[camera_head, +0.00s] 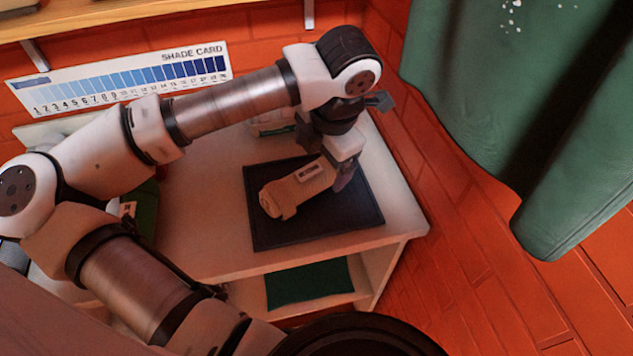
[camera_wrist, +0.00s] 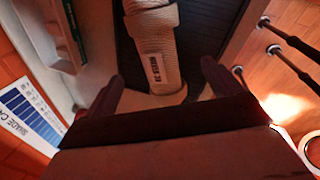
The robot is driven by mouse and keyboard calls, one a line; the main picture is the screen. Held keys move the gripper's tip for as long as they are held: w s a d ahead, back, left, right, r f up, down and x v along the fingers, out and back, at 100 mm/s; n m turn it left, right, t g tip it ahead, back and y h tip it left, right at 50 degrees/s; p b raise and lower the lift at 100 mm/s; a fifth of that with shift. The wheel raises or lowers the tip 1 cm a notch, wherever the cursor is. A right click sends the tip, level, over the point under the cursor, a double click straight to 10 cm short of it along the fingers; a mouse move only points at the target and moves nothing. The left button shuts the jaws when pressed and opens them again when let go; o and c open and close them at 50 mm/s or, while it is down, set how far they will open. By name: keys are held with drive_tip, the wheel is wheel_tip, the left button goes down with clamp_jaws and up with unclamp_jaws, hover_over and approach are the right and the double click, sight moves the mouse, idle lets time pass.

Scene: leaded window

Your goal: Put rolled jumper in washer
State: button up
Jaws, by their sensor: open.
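The rolled jumper (camera_head: 283,196), a beige ribbed roll with a pale label, lies on a dark mat (camera_head: 268,228) on a white table. It also shows in the wrist view (camera_wrist: 153,42), its labelled end towards my gripper. My gripper (camera_head: 344,176) is open and empty at the jumper's right end. In the wrist view my two dark fingers (camera_wrist: 162,82) appear on either side of the labelled end, with gaps. I cannot tell whether the fingertips are above the jumper or down beside it. I cannot make out a washer in either view.
The white table (camera_head: 213,218) has a lower shelf with a green cloth (camera_head: 308,283). A shade card (camera_head: 125,80) hangs on the orange brick wall behind. A green curtain (camera_head: 510,110) hangs at the right. A dark green object (camera_head: 145,215) stands at the table's left, partly behind my arm.

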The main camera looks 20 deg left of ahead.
sight(316, 171)
drive_tip(key=p+x, duration=0.2)
drive_tip(key=x, duration=0.5)
drive_tip(key=shift+w+p, duration=0.15)
drive_tip(key=shift+p, duration=0.25)
drive_tip(key=shift+c, duration=0.4)
drive_tip(key=shift+r, duration=0.1)
drive_tip(key=c, duration=1.3)
drive_tip(key=shift+o, duration=0.2)
drive_tip(key=shift+a+r+b, duration=0.1)
drive_tip(key=shift+b, duration=0.35)
